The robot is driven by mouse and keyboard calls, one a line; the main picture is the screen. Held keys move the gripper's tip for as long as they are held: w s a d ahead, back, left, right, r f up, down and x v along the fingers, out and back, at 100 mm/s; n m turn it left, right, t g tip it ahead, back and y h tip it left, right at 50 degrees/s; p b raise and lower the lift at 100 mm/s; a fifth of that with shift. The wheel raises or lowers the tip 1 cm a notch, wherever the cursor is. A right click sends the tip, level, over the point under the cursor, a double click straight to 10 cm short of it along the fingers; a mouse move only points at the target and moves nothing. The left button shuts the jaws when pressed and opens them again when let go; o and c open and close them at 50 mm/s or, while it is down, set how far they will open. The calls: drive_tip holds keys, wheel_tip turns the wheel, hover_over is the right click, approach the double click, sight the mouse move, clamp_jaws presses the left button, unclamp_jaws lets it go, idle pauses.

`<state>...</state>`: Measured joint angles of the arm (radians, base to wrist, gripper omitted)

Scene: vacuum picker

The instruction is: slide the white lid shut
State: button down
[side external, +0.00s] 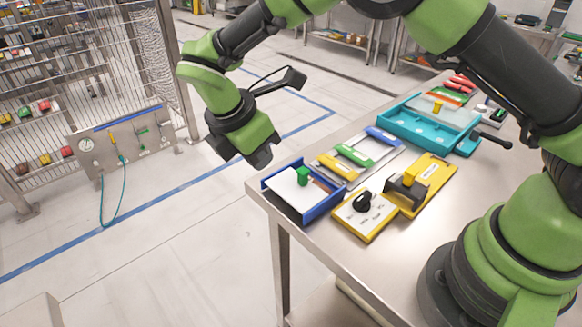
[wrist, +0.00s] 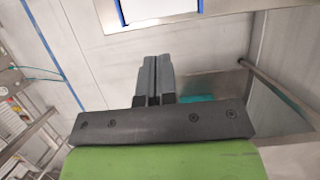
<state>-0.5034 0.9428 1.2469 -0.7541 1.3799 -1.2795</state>
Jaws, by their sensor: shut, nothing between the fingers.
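A white lid (side external: 290,190) with a green knob (side external: 303,175) lies in a blue-rimmed box (side external: 320,213) at the table's near left corner. It covers most of the box. A brownish strip of the inside shows along the box's right side. My gripper (side external: 264,160) is shut and empty, in the air behind and left of the box, apart from the lid. In the wrist view my gripper (wrist: 157,58) has its fingers together. The white lid (wrist: 158,8) and blue rim (wrist: 120,12) are cut off at the top there; the knob is out of view.
Open floor lies left of the table edge.

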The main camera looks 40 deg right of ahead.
sight(310, 183)
drive_tip(key=d+f, duration=0.4)
drive_tip(key=f, duration=0.1)
drive_tip(key=d+f, duration=0.2)
drive_tip(key=shift+f, duration=0.2)
drive_tip(key=shift+d, duration=0.55)
drive_tip(key=d, duration=0.5)
drive_tip(key=shift+d, duration=0.1)
